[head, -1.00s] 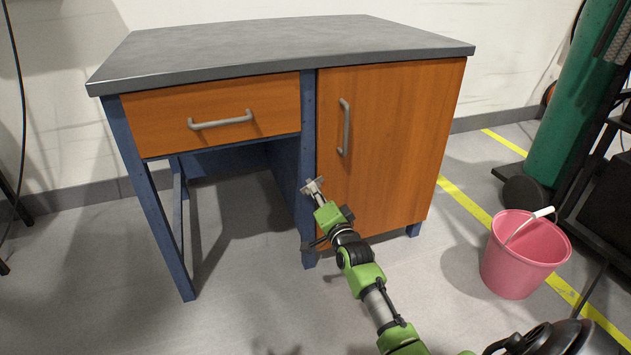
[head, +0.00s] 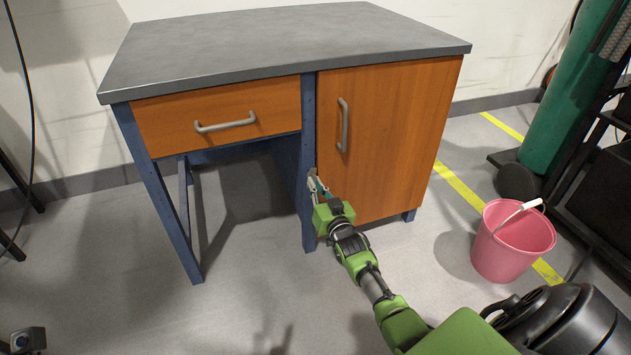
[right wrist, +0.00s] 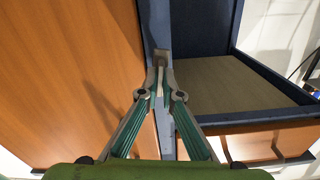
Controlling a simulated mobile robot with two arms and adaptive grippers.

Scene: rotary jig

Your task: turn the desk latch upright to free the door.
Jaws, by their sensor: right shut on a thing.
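The desk door (head: 395,130) is orange wood with a grey handle (head: 343,125), and it is closed. The small pale latch (right wrist: 160,66) sits on the blue post beside the door. My right gripper (right wrist: 160,84) is shut on the latch, with its fingertips on both sides of it. In the head view my right gripper (head: 316,186) is at the post by the door's left edge, and its fingers mostly hide the latch. The latch's exact tilt is hard to tell. My left gripper is not in view.
The blue post (head: 308,140) stands between the door and the open knee space. An orange drawer (head: 215,118) is shut under the grey desk top (head: 280,45). A pink bucket (head: 512,245) stands on the floor at right, near a green cylinder (head: 565,95).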

